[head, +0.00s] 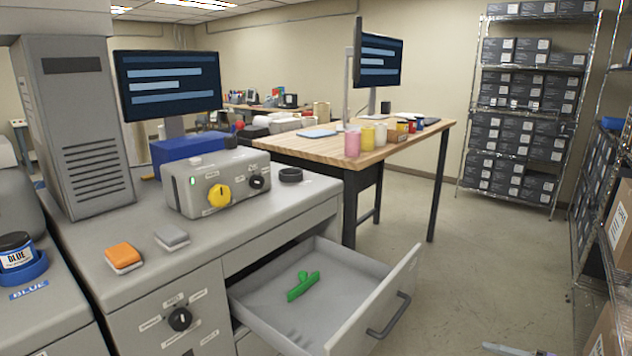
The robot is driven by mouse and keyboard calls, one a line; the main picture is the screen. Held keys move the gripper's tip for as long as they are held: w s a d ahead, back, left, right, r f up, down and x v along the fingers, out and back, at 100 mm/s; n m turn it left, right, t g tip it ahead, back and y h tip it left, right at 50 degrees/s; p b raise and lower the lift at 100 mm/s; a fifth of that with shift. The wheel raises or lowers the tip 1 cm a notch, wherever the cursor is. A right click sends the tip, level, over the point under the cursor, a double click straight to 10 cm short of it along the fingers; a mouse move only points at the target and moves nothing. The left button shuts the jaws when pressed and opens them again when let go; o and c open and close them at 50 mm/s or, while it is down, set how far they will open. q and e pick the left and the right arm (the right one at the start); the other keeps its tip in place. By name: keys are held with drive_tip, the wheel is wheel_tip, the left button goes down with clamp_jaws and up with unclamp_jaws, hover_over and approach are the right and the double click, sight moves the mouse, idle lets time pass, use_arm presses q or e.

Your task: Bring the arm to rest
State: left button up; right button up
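Neither of my grippers shows clearly in the head view. A small pale piece (512,349) is cut off by the bottom edge at the right, and I cannot tell what it is. The grey drawer (345,268) under the grey counter (90,240) is pulled open. A green T-shaped tool (302,286) lies inside on the drawer floor. Nothing is seen touching the drawer or the tool.
On the counter are a grey control box (215,182) with a yellow knob, an orange block (123,257), a grey block (172,238) and a black ring (290,175). A wooden table (400,150) stands behind. Shelving (465,150) is at right. Floor (440,250) between is clear.

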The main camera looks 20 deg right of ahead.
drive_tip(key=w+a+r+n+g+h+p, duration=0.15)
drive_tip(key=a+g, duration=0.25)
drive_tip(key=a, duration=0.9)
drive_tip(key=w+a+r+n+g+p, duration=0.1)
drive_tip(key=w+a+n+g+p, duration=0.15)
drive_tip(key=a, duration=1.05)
use_arm(q)
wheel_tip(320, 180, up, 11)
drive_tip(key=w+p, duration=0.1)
drive_tip(key=p, duration=0.5)
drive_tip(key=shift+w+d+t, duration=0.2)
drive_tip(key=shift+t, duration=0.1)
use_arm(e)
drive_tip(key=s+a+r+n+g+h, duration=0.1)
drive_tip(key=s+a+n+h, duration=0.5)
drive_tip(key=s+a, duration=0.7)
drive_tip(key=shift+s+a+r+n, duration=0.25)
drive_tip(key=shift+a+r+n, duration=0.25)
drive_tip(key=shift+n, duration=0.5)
